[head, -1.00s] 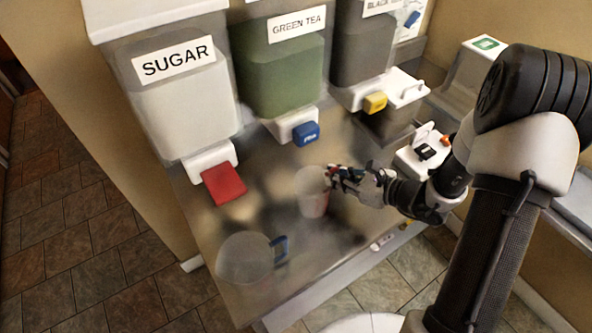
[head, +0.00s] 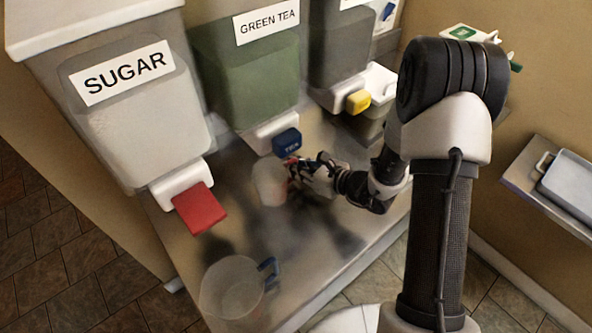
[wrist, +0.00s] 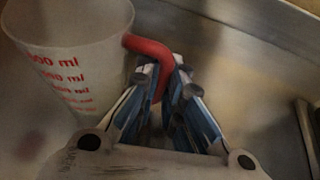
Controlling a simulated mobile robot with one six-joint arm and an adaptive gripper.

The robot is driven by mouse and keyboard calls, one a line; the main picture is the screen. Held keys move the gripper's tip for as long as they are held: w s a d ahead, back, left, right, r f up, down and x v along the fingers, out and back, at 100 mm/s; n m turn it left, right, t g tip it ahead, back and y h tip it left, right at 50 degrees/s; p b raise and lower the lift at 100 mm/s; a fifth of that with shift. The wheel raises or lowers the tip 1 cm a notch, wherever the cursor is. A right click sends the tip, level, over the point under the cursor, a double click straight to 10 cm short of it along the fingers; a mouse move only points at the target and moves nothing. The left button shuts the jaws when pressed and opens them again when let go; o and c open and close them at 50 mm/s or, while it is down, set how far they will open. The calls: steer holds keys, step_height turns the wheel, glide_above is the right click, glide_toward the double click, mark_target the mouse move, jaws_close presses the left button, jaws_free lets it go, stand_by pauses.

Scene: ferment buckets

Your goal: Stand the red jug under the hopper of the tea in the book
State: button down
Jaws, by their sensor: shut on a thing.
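The red jug, a clear measuring jug with red print and a red handle, shows in the head view (head: 269,186) and large at the left of the wrist view (wrist: 75,65). My gripper (head: 293,170) is shut on its red handle, with the fingers on both sides of it in the wrist view (wrist: 163,75). The jug is upright, in front of the green tea hopper (head: 245,70) and its blue tap (head: 287,142). I cannot tell whether it touches the counter. The third hopper (head: 338,45) has a yellow tap (head: 358,101); its label is cut off. No book is recognisable.
The sugar hopper (head: 140,125) with a red tap (head: 199,208) stands at the left. A clear jug with a blue handle (head: 230,288) stands at the counter's front left. The steel counter (head: 310,240) is bare to the right of that jug.

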steer(key=shift+f, duration=0.2)
steer(key=c, duration=1.7)
jaws_free()
steer(key=shift+r, duration=0.1)
